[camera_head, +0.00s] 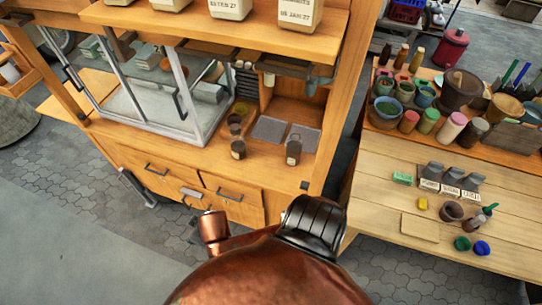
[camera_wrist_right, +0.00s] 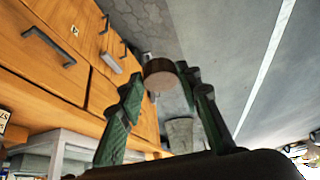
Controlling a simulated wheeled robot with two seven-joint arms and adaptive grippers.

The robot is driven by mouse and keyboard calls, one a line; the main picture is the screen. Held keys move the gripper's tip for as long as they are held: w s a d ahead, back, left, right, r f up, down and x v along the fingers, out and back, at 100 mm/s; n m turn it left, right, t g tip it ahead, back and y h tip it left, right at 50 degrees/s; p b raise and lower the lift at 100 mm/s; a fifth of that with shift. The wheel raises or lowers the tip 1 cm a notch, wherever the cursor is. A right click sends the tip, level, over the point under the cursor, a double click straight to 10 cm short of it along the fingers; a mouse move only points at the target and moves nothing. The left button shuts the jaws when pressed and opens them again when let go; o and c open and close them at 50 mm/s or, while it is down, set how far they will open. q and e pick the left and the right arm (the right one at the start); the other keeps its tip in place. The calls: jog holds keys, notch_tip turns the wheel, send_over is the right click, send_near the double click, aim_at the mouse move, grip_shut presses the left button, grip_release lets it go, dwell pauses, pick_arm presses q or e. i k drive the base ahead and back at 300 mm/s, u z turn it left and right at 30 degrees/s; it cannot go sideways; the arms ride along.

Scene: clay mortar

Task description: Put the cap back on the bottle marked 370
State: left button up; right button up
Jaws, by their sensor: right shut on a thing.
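My right gripper (camera_wrist_right: 160,85) shows in the right wrist view, its green fingers closed around a small brown round piece (camera_wrist_right: 160,72) that looks like a cap. It is held in front of the wooden drawers, above the grey floor. In the head view, my copper-coloured arm fills the bottom middle and the right gripper is hidden. Small dark bottles stand in the cabinet's open bay: one on the right (camera_head: 293,150), one on the left (camera_head: 238,148). Their labels are too small to read, so I cannot tell which is marked 370. My left gripper is not in view.
A glass case (camera_head: 165,95) fills the cabinet's left side. Pale labelled jars (camera_head: 296,14) stand on the upper shelf (camera_head: 200,35). Drawers (camera_head: 225,190) lie below the bay. A wooden table (camera_head: 380,185) with pots and small blocks stands at the right.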

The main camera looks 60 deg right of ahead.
aim_at(294, 147)
jog(key=k, duration=0.3)
jog(key=z, duration=2.25)
jog(key=i, duration=0.5)
jog(key=u, duration=0.05)
